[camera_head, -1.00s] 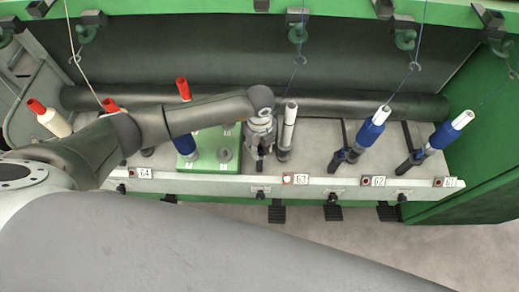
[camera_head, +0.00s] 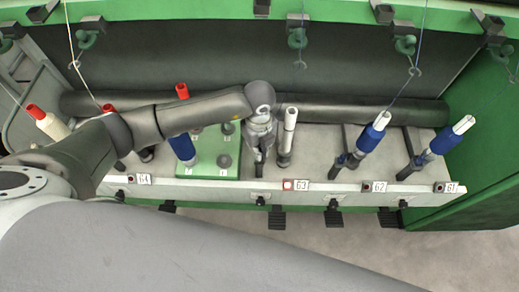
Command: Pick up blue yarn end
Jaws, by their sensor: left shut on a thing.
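My left gripper (camera_head: 258,156) points down just left of the white bare tube (camera_head: 290,118) on spindle 63, above the grey rail. Its fingers look closed together. The blue yarn end is too thin to make out between the fingertips. A faint blue thread (camera_head: 302,45) hangs from the guide above spindle 63, and its lower part is lost against the dark backdrop. My right gripper is not in view.
Blue bobbins stand on spindles 62 (camera_head: 367,139) and 61 (camera_head: 443,140), with threads rising from them. A dark roller (camera_head: 350,110) runs behind.

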